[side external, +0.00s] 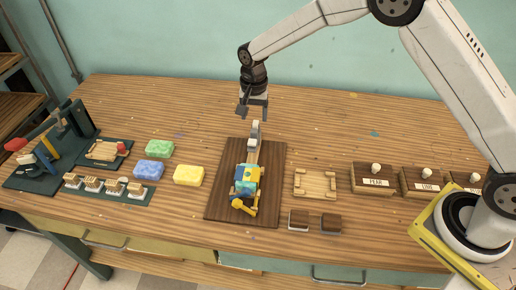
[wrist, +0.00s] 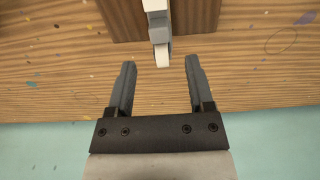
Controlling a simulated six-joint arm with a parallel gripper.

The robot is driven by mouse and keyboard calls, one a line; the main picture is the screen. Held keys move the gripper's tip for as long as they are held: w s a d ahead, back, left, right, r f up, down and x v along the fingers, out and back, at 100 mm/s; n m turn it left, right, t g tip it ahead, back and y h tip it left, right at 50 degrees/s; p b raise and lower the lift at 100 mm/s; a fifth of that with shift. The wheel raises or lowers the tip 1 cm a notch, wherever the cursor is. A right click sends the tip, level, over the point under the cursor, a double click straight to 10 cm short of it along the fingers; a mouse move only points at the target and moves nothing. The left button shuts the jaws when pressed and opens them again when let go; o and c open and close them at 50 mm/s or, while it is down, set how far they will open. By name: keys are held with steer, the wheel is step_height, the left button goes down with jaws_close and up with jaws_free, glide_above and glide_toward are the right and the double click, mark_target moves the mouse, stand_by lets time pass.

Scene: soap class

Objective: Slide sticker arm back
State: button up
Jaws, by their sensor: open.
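The sticker arm (side external: 255,134), a grey and white piece, stands at the far end of a dark wooden board (side external: 218,195). Nearer on the board is a blue, yellow and teal block-like part (side external: 246,178) with a yellow lever end. My gripper (side external: 254,114) is open and empty, pointing down above the far side of the arm. In the wrist view, the arm's grey and white end (wrist: 158,25) reaches down the picture to the gap between my fingertips (wrist: 160,63). I cannot tell the height gap exactly; no contact shows.
Green (side external: 159,148), blue (side external: 149,169) and yellow soap bars (side external: 188,175) lie left of the board. A light wooden tray (side external: 314,173) and labelled boxes (side external: 373,181) stand to the right. A stamp rack (side external: 105,190) is at left. The table's far strip is clear.

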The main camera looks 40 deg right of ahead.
steer(key=shift+r, duration=0.9)
steer(key=s+d+r+n+t, duration=0.1)
steer(key=s+d+n, duration=0.3)
steer(key=s, duration=0.8)
steer(key=s+d+r+n+t, duration=0.1)
steer(key=s+d+r+n, duration=0.2)
steer(key=s, duration=1)
steer(key=shift+s+d+n+t, duration=0.15)
steer(key=shift+d+n+t, duration=0.15)
steer(key=shift+d+n, duration=0.75)
